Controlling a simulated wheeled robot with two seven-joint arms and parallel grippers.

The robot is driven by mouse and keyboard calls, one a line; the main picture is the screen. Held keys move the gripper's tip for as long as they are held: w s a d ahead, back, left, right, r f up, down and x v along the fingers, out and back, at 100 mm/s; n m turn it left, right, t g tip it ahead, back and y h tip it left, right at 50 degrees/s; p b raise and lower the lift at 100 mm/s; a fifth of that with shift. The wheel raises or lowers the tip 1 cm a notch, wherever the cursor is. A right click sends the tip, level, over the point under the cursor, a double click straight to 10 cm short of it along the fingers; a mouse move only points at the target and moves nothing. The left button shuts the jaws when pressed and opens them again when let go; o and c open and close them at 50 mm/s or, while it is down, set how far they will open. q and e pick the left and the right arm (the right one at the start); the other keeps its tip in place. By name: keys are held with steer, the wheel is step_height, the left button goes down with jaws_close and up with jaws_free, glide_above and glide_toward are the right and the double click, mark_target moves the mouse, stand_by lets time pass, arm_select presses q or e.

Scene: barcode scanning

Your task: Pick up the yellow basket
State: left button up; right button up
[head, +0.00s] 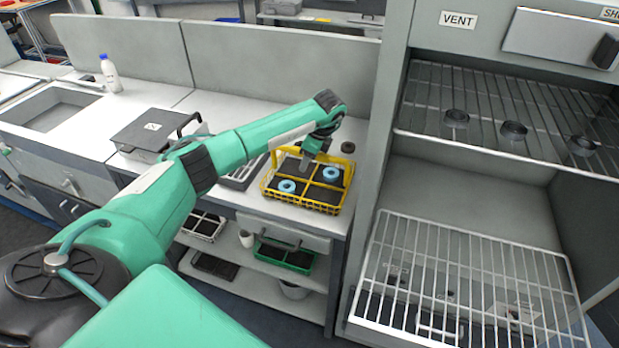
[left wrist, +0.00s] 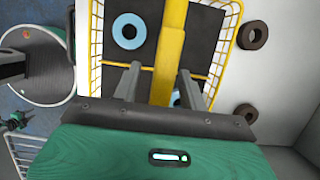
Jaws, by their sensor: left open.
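The yellow basket (head: 262,188) stands on the white counter beside the tall cabinet. It is a wire basket with dark compartments, a raised yellow handle and two blue rings in it, one front left and one right. My left gripper (head: 308,168) is over the basket, reaching down at its handle. In the left wrist view the yellow handle bar (left wrist: 170,60) runs between the two open fingers (left wrist: 163,82), with a finger on each side. I cannot tell whether the fingers touch it. My right gripper is not in view.
A grey lidded box (head: 150,132) stands left on the counter, with a white bottle (head: 110,75) farther back. The cabinet (head: 480,190) with wire racks rises close on the right. Two dark rings (left wrist: 252,35) lie beside the basket. A green basket (head: 285,256) is on the shelf below.

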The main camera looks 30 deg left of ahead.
arm_select(q)
jaws_close()
steer(key=shift+r, duration=0.2)
stand_by(0.4)
